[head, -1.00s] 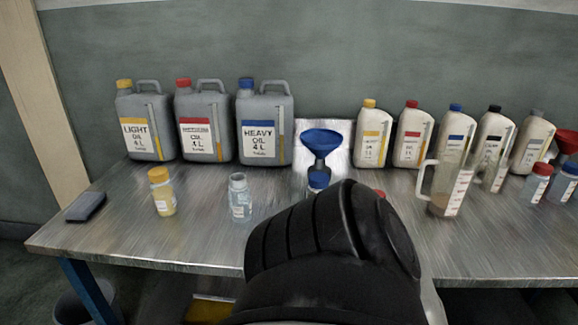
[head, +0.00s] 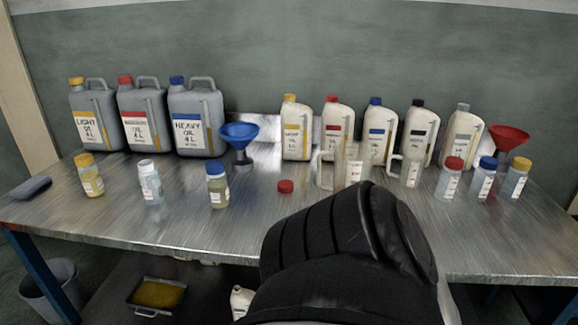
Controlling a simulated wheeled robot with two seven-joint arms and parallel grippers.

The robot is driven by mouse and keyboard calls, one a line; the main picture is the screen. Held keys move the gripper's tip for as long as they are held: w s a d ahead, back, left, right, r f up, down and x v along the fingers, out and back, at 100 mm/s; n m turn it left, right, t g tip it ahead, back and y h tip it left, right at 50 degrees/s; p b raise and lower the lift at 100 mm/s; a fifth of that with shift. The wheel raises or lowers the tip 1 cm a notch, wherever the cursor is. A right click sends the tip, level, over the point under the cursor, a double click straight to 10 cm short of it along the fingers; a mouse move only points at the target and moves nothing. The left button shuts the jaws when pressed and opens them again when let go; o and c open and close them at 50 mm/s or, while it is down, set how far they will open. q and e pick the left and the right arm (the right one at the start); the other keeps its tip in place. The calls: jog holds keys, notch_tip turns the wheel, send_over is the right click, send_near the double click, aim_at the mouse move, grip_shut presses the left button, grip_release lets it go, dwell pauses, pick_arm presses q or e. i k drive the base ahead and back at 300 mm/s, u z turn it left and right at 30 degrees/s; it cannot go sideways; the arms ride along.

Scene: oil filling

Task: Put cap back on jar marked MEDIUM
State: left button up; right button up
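A red cap (head: 286,186) lies alone on the metal table, right of the middle jars. An uncapped clear jar (head: 151,183) stands upright to its left; its label is too small to read. A yellow-capped jar (head: 89,176) stands left of it, and a blue-capped jar (head: 217,185) stands between it and the loose cap. A dark part of my own arm covers the bottom centre. Neither of my grippers shows.
Large oil cans (head: 197,120), a blue funnel (head: 239,135) and several white bottles (head: 297,130) stand at the back. Clear pitchers (head: 352,166), a red funnel (head: 508,137) and capped jars (head: 449,180) are at the right. The front left table (head: 130,225) is clear.

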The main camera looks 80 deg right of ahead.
aim_at(151, 185)
jog(key=z, duration=1.4)
